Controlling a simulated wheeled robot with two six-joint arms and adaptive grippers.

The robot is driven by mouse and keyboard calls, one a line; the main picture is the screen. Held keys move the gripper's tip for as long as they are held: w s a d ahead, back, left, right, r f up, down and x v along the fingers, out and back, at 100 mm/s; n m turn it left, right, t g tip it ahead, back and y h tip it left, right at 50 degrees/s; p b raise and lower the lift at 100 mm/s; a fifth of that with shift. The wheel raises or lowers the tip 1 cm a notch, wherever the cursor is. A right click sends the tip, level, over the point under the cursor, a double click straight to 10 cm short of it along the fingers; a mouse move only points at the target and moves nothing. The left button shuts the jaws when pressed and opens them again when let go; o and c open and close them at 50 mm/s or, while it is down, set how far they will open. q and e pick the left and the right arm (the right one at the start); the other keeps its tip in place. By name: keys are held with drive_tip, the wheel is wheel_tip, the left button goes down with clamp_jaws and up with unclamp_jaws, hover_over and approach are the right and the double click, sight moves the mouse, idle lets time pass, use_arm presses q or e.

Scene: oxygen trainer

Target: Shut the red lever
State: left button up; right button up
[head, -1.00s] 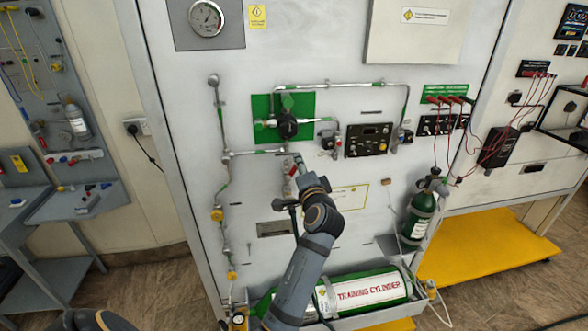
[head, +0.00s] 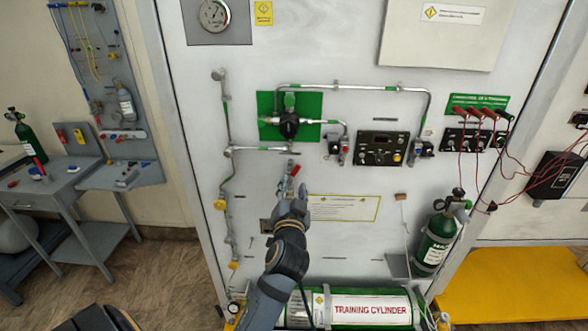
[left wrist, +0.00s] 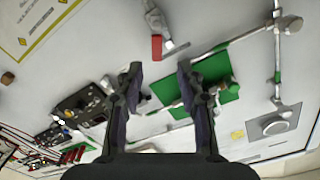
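The red lever (head: 295,170) is a small red handle on a short metal fitting, on the pale panel below the green plate (head: 268,104). In the left wrist view the red lever (left wrist: 156,47) hangs at the end of its metal fitting, beyond my fingertips and between their lines. My left gripper (head: 298,190) is just below the lever in the head view, in front of the panel. In the left wrist view my left gripper (left wrist: 158,70) is open with nothing between its fingers. Contact with the lever is not visible. My right gripper is not in view.
Metal pipes (head: 335,87) and a black control box (head: 380,148) are above and right of the lever. A training cylinder (head: 370,309) lies at the panel's foot. A green bottle (head: 437,243) stands at right. The panel just left of my forearm carries a pipe with yellow knobs (head: 220,205).

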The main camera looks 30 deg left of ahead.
sight(296, 170)
use_arm(q)
drive_tip(key=x, duration=0.1)
drive_tip(key=p+x, duration=0.1)
drive_tip(key=x, duration=0.1)
drive_tip(key=shift+w+r, duration=0.3)
drive_tip(key=shift+w, duration=0.15)
drive_tip(key=p+x, duration=0.1)
drive_tip(key=x, duration=0.3)
drive_tip(key=shift+w+f, duration=0.2)
drive_tip(key=shift+w, duration=0.05)
drive_tip(key=shift+w+a+p, duration=0.25)
drive_tip(key=shift+p, duration=0.05)
drive_tip(key=shift+w+a+f, duration=0.1)
drive_tip(key=shift+c, duration=0.4)
drive_tip(key=c, duration=0.5)
clamp_jaws()
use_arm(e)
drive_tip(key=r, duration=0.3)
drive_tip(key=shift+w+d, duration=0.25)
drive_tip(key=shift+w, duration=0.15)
